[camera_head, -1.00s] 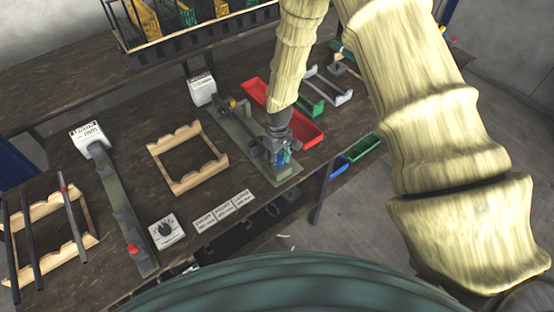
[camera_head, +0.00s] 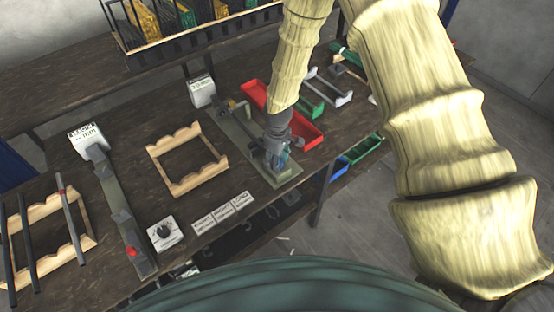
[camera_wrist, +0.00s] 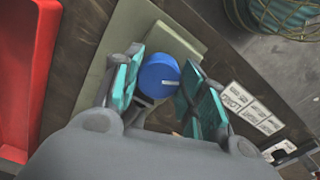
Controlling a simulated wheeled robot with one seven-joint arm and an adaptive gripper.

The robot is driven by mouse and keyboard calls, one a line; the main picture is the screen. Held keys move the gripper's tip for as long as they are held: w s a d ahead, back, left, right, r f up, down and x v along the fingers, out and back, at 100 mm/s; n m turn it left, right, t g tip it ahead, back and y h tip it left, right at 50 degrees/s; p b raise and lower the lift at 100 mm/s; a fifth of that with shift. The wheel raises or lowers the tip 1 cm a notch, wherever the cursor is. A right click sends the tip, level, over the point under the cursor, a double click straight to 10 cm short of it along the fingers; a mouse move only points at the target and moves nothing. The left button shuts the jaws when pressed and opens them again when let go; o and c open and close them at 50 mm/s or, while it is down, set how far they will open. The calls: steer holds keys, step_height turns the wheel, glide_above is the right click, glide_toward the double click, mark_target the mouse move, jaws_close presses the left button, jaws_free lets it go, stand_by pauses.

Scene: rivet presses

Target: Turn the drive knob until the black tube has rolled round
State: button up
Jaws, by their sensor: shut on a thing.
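The drive knob (camera_wrist: 158,73) is round and blue with a white pointer line, which points right in the wrist view. My gripper (camera_wrist: 160,80) has its teal finger pads on either side of the knob and is shut on it. In the head view my gripper (camera_head: 278,158) is at the near end of a grey-green press base (camera_head: 239,139), and it hides the knob there. Dark tubes (camera_head: 28,235) lie across a wooden cradle at the left. I cannot make out a black tube on the press at my gripper.
A red tray (camera_head: 297,122) lies just right of the press. An empty wooden cradle (camera_head: 187,159) stands to its left.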

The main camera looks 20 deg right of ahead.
steer(key=o, duration=1)
steer(key=shift+o, duration=0.2)
steer(key=shift+r, duration=0.1)
step_height(320, 180, up, 12)
